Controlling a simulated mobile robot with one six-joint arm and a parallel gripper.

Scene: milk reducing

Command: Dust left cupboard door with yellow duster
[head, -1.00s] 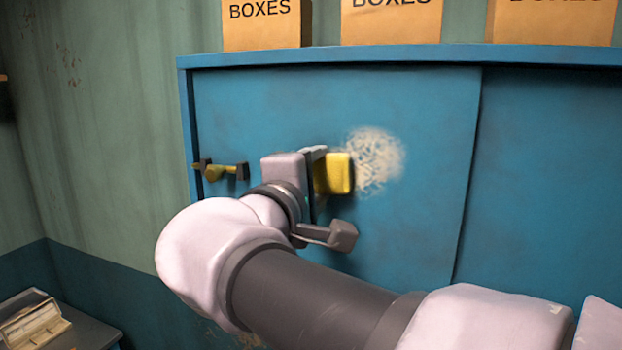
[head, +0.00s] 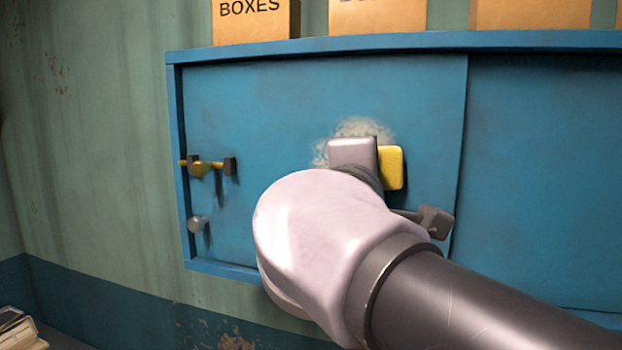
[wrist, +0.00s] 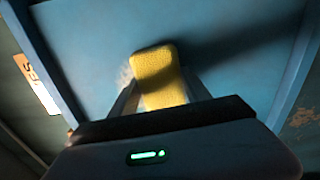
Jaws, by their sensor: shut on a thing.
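The left cupboard door (head: 250,110) is a blue panel filling the middle of the head view. A pale dusty patch (head: 358,127) shows on it, partly hidden behind my gripper. My gripper (head: 378,165) is at the door, in front of the patch's lower right part. It is shut on the yellow duster (head: 391,168), which sticks out to the right of the wrist. In the wrist view the duster (wrist: 158,72) sits between the fingers, against or very close to the blue door, with a bit of pale dust at its left edge. Exact contact cannot be told.
A yellow and black latch (head: 205,166) and a grey knob (head: 198,224) are at the door's left side. Orange boxes (head: 256,22) stand on top of the cupboard. The right door (head: 545,180) is beside the left one. A green wall (head: 90,130) is at left.

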